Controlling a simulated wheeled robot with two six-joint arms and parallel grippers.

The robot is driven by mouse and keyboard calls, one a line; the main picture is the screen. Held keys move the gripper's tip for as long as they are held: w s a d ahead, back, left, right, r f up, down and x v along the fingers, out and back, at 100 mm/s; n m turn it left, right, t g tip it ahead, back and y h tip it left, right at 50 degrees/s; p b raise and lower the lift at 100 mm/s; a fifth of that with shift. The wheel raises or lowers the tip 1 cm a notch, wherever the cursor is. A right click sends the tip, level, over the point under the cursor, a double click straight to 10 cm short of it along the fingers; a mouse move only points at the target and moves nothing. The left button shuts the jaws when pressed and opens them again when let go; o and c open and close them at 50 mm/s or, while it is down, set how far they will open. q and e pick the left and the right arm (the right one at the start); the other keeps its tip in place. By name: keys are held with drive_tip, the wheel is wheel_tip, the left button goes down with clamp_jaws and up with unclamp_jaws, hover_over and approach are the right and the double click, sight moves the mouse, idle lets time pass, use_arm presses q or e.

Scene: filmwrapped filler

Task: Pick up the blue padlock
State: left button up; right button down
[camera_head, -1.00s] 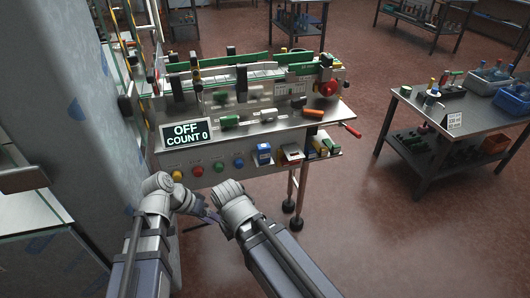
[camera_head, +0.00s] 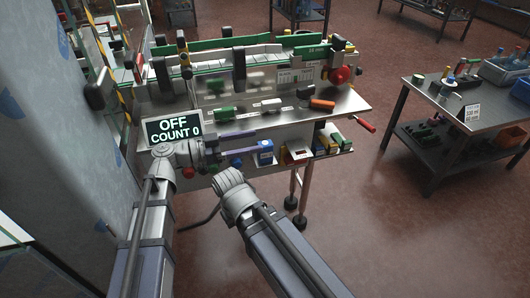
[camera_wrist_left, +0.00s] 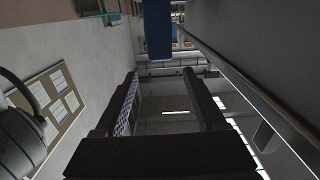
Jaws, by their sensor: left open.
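The machine bench (camera_head: 345,103) carries a green-railed conveyor. An OFF / COUNT 0 display (camera_head: 174,130) is close to my left wrist. A red-and-white box (camera_head: 296,154) and yellow items sit right of the padlock. A side table (camera_head: 412,92) stands to the right, with open floor between.

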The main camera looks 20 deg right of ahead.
sight(265, 156)
use_arm(q)
wheel_tip(265, 156, down, 4)
drive_tip(key=b, duration=0.3)
drive_tip(key=shift+w+r, duration=0.1)
drive_tip(key=shift+r, duration=0.15)
drive_tip(key=shift+d, duration=0.1)
drive_tip(key=shift+w+d+r, duration=0.1)
drive_tip(key=shift+d+r, duration=0.05)
drive_tip(key=shift+d, duration=1.8)
drive_tip(key=shift+w+d+r, duration=0.1)
drive_tip(key=shift+d, duration=1.85)
clamp_jaws()
